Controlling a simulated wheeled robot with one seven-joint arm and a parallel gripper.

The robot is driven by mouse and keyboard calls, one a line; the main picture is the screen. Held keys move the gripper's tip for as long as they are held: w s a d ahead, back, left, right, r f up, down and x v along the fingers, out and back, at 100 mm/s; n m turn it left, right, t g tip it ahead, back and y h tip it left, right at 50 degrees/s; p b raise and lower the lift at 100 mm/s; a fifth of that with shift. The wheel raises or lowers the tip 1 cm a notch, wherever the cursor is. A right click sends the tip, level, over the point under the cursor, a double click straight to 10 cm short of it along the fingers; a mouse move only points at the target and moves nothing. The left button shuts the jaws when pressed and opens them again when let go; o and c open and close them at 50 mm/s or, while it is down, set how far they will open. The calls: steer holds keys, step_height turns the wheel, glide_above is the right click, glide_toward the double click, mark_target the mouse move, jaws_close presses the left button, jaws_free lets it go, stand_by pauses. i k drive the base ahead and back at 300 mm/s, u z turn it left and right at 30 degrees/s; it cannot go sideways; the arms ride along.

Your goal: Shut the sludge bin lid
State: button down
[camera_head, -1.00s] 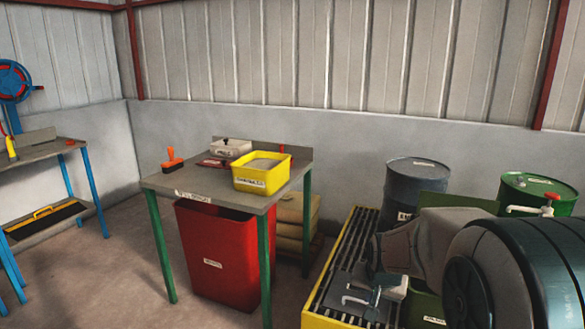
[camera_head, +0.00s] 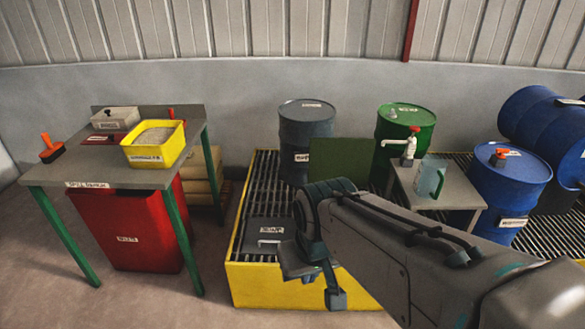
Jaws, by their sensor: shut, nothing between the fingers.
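A flat green panel (camera_head: 340,160) stands upright on the grating behind my arm, between the grey drum and the green drum. It looks like the raised lid of the sludge bin. The bin's body below it is hidden behind my arm, and I cannot read a label on it. My gripper (camera_head: 331,290) is shut and empty, pointing down at the front of the yellow-edged platform. It is in front of and below the panel in the picture, apart from it.
A dark grey box with a handle (camera_head: 268,232) lies on the yellow-edged grating (camera_head: 253,195), left of my gripper. A grey drum (camera_head: 305,140), green drum (camera_head: 404,125), small table (camera_head: 455,190) and blue drum (camera_head: 508,195) stand behind. A bench (camera_head: 75,173) and red bin (camera_head: 125,225) are left.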

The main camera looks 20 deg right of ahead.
mark_target(351, 158)
steer(key=z, duration=1)
steer(key=i, duration=1.1)
steer(key=u, duration=0.35)
